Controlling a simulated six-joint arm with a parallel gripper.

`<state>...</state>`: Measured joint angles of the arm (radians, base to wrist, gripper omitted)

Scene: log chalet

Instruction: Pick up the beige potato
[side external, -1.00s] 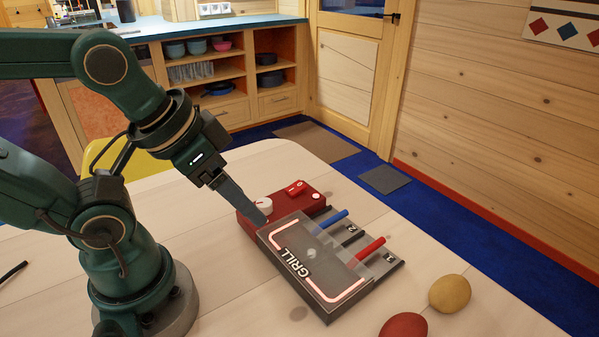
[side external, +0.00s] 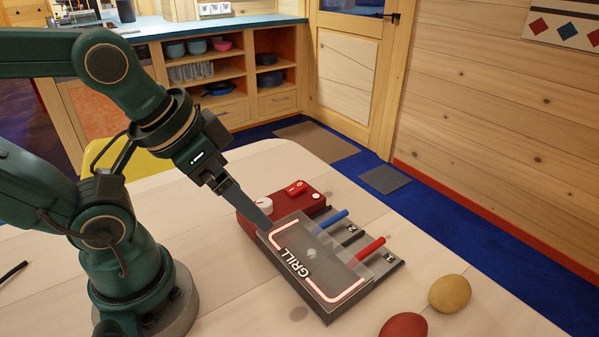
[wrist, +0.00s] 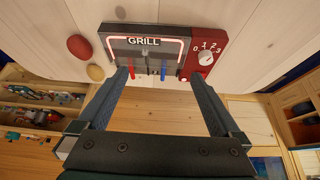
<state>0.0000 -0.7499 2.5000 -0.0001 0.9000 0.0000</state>
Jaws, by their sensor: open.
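The beige potato (side external: 450,293) lies on the table at the lower right in the side view, just right of the grill. In the wrist view the beige potato (wrist: 96,73) sits left of the grill, below the red potato.
A red potato (side external: 404,327) lies beside the beige one, partly cut off by the frame. The raclette grill (side external: 318,262) has a red control box (side external: 291,203) with a dial, plus pans with a blue handle (side external: 333,221) and a red handle (side external: 369,248). Bare table surrounds them.

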